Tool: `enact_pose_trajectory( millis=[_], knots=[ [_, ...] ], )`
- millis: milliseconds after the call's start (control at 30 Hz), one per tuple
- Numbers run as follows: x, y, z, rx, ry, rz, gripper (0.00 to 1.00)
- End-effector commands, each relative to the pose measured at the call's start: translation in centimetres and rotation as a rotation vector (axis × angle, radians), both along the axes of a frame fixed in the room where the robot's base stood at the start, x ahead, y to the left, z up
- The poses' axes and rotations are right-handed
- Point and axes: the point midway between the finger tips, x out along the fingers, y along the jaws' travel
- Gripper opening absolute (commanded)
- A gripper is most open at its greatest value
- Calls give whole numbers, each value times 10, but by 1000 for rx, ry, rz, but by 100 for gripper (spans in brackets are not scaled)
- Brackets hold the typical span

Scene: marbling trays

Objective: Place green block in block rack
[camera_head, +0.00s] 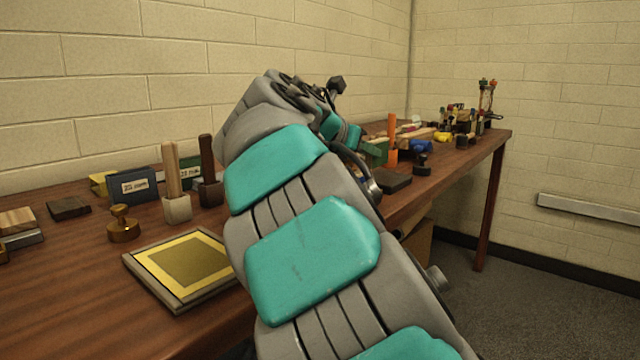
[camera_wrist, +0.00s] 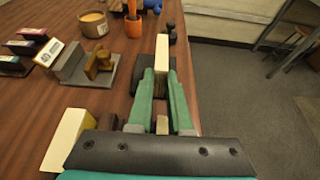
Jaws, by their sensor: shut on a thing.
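My gripper (camera_wrist: 161,76) shows in the wrist view with two green fingers, shut on a block (camera_wrist: 162,52). The held block's visible face is pale cream, and I see no green on it, so I cannot tell its full colour. It stands up between the fingertips, over the table's right edge area. In the head view my own arm hides most of the gripper and the held block.
The wooden table (camera_head: 70,270) carries a yellow framed tray (camera_head: 185,265), two upright-handled tools and a brass stamp (camera_head: 123,224). Floor lies open to the right.

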Motion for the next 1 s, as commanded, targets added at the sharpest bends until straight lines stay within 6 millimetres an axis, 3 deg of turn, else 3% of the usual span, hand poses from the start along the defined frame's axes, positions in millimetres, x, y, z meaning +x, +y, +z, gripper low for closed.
enact_pose_trajectory(
  millis=[200, 400, 667, 1000],
  knots=[
    [-24, 49, -7, -3, 1, 2, 0],
    [-42, 85, -11, -1, 2, 1, 0],
    [-49, 97, -15, 0, 4, -2, 0],
    [-49, 96, -47, -1, 4, -3, 0]
  ],
)
